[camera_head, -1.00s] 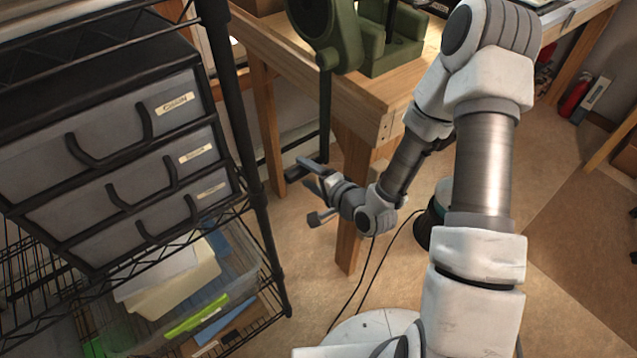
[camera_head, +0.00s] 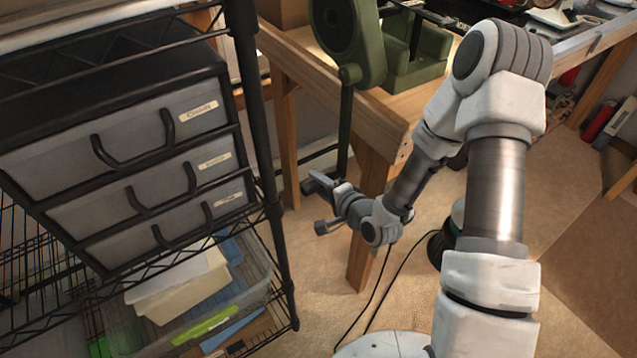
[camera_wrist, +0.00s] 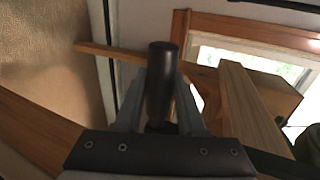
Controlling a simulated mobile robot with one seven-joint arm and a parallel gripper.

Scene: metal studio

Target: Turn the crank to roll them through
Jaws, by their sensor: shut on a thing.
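The green rolling machine (camera_head: 345,35) stands on the wooden bench at the top of the head view. Its dark crank arm (camera_head: 345,130) hangs down past the bench edge. In the wrist view, the dark cylindrical crank handle (camera_wrist: 161,75) stands between the two fingers of my gripper (camera_wrist: 160,100). My gripper is shut on the handle. In the head view, my gripper (camera_head: 322,184) is at the low end of the crank arm, beside the bench leg. The handle is mostly hidden there. What passes through the rollers cannot be made out.
A black wire rack (camera_head: 268,200) with grey drawers (camera_head: 150,140) stands close on the left. The wooden bench (camera_head: 385,118) and its leg (camera_head: 365,230) are near my arm. Black cables hang below. Open floor (camera_head: 560,250) lies at the right.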

